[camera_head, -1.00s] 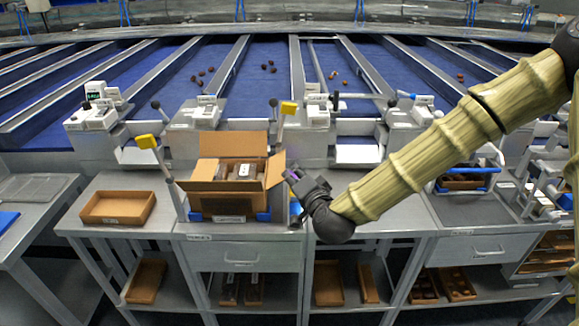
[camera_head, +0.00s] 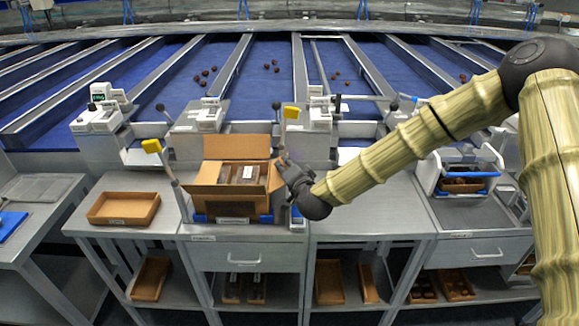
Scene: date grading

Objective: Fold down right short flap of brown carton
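The open brown carton (camera_head: 224,208) stands on the middle bench, with dark packs (camera_head: 240,174) and a pale label visible inside. Its back long flap (camera_head: 237,147) stands upright.
A blue holder (camera_head: 266,218) sits at the carton's base. An empty brown tray (camera_head: 124,208) lies to the left. The bench to the right (camera_head: 370,215) is clear.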

